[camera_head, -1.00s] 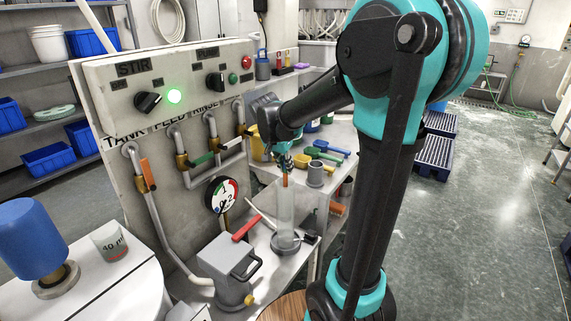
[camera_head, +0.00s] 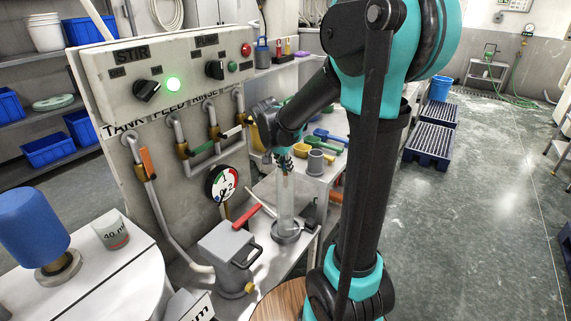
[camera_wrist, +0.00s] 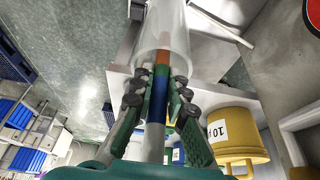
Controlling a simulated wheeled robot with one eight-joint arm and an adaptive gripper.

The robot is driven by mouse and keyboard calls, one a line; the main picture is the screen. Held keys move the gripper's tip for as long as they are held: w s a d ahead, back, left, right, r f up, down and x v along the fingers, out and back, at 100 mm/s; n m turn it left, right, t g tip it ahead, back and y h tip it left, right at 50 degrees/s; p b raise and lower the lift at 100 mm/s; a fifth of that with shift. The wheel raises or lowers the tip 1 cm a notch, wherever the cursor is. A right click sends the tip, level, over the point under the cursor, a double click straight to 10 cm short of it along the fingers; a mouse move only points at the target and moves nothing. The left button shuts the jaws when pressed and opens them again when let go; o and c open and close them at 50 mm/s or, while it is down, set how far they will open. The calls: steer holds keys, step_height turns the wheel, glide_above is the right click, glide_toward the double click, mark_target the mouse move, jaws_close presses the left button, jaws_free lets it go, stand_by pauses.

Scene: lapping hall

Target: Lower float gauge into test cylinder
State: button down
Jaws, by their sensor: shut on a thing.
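My gripper (camera_wrist: 159,96) is shut on the float gauge, a slim grey rod (camera_wrist: 156,140) with a blue band (camera_wrist: 158,103) and an orange part (camera_wrist: 162,62). The clear test cylinder (camera_head: 286,203) stands upright on a dark round base in the head view. My gripper (camera_head: 284,167) is right over its mouth there. The wrist view shows the cylinder (camera_wrist: 166,25) straight beyond the fingertips. The gauge's orange end overlaps the cylinder's rim, lined up with the opening. How far it is inside, I cannot tell. The gauge is hardly visible in the head view.
A control panel (camera_head: 170,75) with pipes and a round dial (camera_head: 221,184) stands left of the cylinder. A grey box (camera_head: 229,257) and a red-handled lever (camera_head: 246,215) are near its base. Yellow, green and blue scoops and a grey cup (camera_head: 315,162) lie behind it.

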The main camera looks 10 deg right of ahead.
mark_target(285, 174)
steer(key=shift+f, duration=1.55)
steer(key=c, duration=1.4)
jaws_free()
steer(key=shift+c, duration=0.2)
steer(key=v, duration=1.2)
steer(key=s+d+f+n+t+y, duration=0.1)
steer(key=s+d+f+n+y, duration=0.2)
steer(key=s+f+n, duration=0.6)
steer(key=s+d+f, duration=0.2)
steer(key=s+f, duration=0.5)
steer(key=s, duration=0.2)
steer(key=shift+d, duration=0.2)
